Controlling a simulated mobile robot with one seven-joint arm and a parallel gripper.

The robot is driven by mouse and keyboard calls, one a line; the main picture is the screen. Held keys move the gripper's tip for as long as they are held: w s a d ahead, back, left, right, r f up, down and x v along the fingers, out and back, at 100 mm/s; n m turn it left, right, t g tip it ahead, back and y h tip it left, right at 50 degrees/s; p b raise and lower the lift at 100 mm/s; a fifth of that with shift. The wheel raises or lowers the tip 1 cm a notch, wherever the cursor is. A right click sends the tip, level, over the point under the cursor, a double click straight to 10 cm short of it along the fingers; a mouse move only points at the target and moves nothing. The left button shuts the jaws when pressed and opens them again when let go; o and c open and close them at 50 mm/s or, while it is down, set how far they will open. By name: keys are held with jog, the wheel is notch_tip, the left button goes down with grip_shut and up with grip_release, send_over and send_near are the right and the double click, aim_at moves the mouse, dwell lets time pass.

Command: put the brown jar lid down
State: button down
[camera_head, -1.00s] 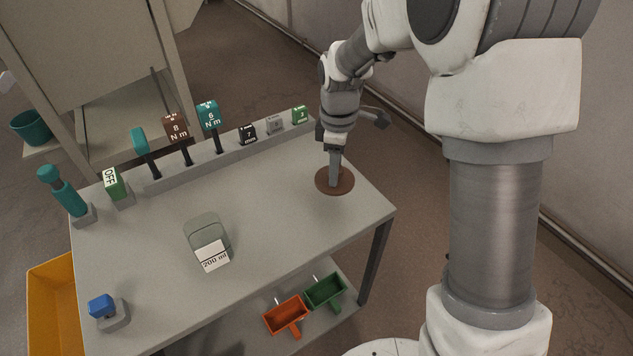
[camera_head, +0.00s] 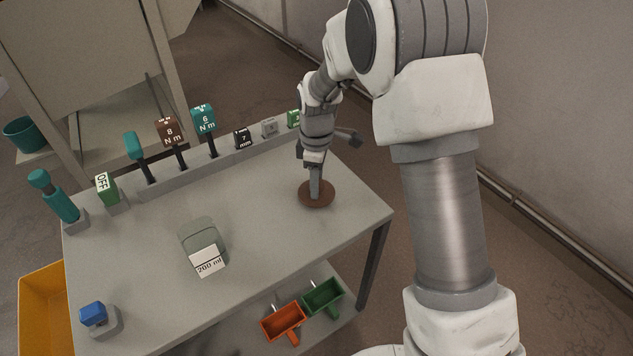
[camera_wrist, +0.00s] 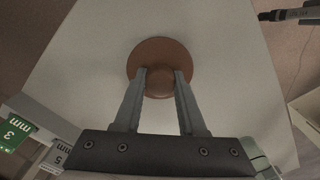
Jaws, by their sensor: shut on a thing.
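The brown jar lid (camera_head: 317,201) is a round disc with a knob, at the right part of the grey table, close to its surface. I cannot tell whether it touches the table. In the wrist view the lid (camera_wrist: 160,52) shows between and beyond the fingers. My gripper (camera_head: 316,192) is over the lid, pointing down, with its fingers shut on the knob; in the wrist view the fingertips (camera_wrist: 160,82) sit on both sides of the knob. A clear jar (camera_head: 202,243) labelled "200 ml" stands open on the table, left of the lid.
A rack (camera_head: 205,165) with several labelled tools runs along the table's back edge. Orange (camera_head: 284,320) and green (camera_head: 323,297) scoops lie on the lower shelf. The table around the lid is clear.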

jog(key=shift+c, duration=2.4)
grip_release()
jog(key=shift+f, duration=0.1)
jog(key=s+d+r+m+t+p, duration=0.1)
jog(key=s+d+r+m, duration=0.15)
jog(key=r, duration=0.75)
jog(key=s+d+r+m+p, duration=0.1)
jog(key=s+d+r, duration=0.2)
jog(key=r, duration=0.7)
jog(key=s+d+r+m+t, duration=0.2)
jog(key=s+d+m, duration=0.2)
jog(key=s, duration=0.6)
jog(key=s+d+r+m+t, duration=0.2)
jog(key=s+d+m, duration=0.3)
jog(key=s+m, duration=0.3)
jog(key=shift+s+r+t, duration=0.3)
jog(key=shift+s, duration=0.55)
